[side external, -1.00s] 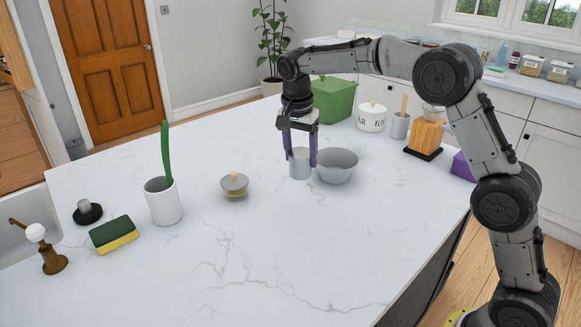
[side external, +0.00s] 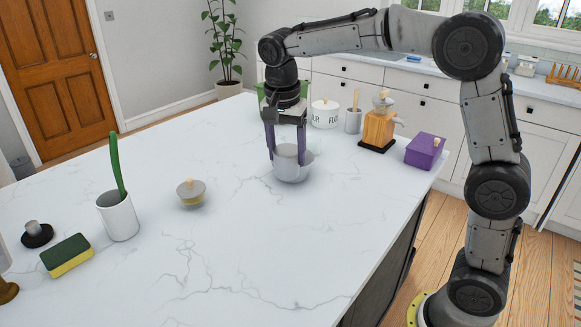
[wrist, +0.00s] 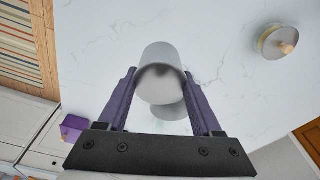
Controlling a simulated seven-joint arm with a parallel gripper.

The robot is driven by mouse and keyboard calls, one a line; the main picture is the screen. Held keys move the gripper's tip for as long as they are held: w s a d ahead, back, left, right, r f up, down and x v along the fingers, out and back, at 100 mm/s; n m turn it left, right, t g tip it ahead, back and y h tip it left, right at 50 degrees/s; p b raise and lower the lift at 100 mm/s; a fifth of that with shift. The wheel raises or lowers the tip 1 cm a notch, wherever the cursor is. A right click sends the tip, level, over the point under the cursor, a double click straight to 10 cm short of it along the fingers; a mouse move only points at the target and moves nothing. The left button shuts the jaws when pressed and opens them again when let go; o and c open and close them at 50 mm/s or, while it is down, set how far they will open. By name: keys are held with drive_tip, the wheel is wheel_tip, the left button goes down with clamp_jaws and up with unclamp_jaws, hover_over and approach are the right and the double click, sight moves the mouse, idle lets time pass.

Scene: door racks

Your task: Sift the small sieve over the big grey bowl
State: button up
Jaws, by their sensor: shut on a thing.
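The small sieve, a light grey cylinder (wrist: 160,58), is between my gripper's fingers in the wrist view. My gripper (side external: 287,160), with purple fingers pointing down, is shut on it. The big grey bowl (side external: 294,175) stands on the white marble counter under my gripper. In the side view the sieve overlaps the bowl and looks to be over it; the gap between them cannot be told. In the wrist view a smaller grey shape shows below the cylinder, mostly hidden; I cannot tell whether it is part of the bowl.
A white flour canister (side external: 325,113), a cup (side external: 353,121), a wooden grinder (side external: 379,129) and a purple box (side external: 425,150) line the back right. A lidded jar (side external: 191,192), a white cup (side external: 118,216) and a sponge (side external: 67,255) are at left. The front counter is clear.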

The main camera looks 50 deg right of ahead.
idle(0.3)
drive_tip(key=shift+w+d+r+n, duration=0.2)
drive_tip(key=shift+w+r+n, duration=0.15)
drive_tip(key=shift+w+r, duration=0.2)
drive_tip(key=shift+w+d+r+n, duration=0.15)
drive_tip(key=shift+w+r+n, duration=0.25)
drive_tip(key=shift+w, duration=0.15)
drive_tip(key=w+d+f, duration=0.3)
drive_tip(key=w+d, duration=0.1)
drive_tip(key=d, duration=0.3)
drive_tip(key=w+d+f+m, duration=0.1)
drive_tip(key=w+d+f, duration=0.2)
drive_tip(key=d, duration=0.5)
drive_tip(key=shift+w+f, duration=0.3)
drive_tip(key=shift+w, duration=0.5)
drive_tip(key=shift+d+m, duration=0.1)
drive_tip(key=shift+m, duration=0.15)
drive_tip(key=shift+w, duration=0.7)
